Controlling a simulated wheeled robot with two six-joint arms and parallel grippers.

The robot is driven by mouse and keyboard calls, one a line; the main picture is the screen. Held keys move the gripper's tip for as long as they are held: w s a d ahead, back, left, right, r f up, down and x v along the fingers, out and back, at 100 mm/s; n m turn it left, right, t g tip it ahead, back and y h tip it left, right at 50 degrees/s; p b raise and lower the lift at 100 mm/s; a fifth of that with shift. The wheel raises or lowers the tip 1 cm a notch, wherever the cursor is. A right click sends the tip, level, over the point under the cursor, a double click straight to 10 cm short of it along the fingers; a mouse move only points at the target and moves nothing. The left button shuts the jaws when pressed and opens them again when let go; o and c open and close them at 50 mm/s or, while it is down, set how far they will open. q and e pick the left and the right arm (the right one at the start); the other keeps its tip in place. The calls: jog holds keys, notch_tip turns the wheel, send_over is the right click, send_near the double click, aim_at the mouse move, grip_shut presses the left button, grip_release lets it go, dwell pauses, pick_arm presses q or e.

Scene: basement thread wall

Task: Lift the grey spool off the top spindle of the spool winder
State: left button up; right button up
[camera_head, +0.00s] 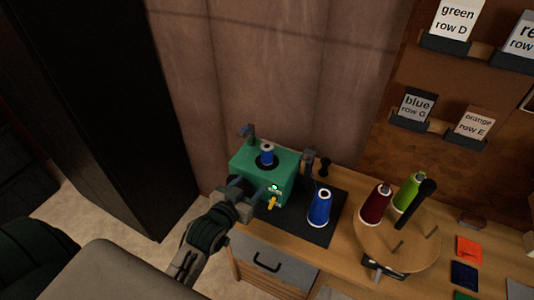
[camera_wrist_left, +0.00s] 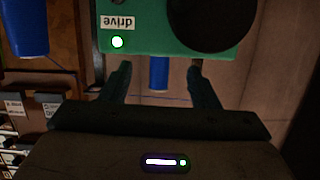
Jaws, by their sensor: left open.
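The spool winder is a green box (camera_head: 250,168) on the bench; its front, with a "drive" label and a lit green lamp, shows upside down in the left wrist view (camera_wrist_left: 145,35). A small spool (camera_head: 267,155) stands upright on its top; it looks blue with a pale top rather than grey. In the left wrist view this blue spool (camera_wrist_left: 159,73) appears between my fingers, beyond the box edge. My left gripper (camera_head: 250,188) is open and empty in front of the winder, apart from the spool. My right gripper is not in view.
A larger blue cone (camera_head: 319,207) stands on a dark mat right of the winder. A round wooden stand (camera_head: 375,248) holds red (camera_head: 375,203) and green (camera_head: 408,192) cones. A wall stands close behind; a tall black cabinet (camera_head: 110,110) is at left.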

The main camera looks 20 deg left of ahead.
aim_at(265, 154)
pick_arm(q)
jog(key=w+r+t, duration=0.1)
jog(key=w, duration=0.2)
jog(key=w+r+t+p, duration=0.1)
jog(key=w, duration=0.2)
jog(key=w+r+t, duration=0.1)
jog(key=w, duration=0.1)
jog(key=shift+w+d+r+p, duration=0.15)
jog(key=shift+w+r+p, duration=0.15)
jog(key=shift+w, duration=0.4)
jog(key=w+p, duration=0.2)
jog(key=w, duration=0.2)
jog(key=shift+w, duration=0.1)
jog(key=shift+w+f, duration=0.15)
jog(key=shift+w, duration=0.05)
jog(key=shift+s, duration=0.1)
jog(key=shift+c, duration=1)
jog(key=c, duration=0.8)
notch_tip(265, 154, up, 10)
jog(key=shift+r+b, duration=0.1)
jog(key=shift+b, duration=0.75)
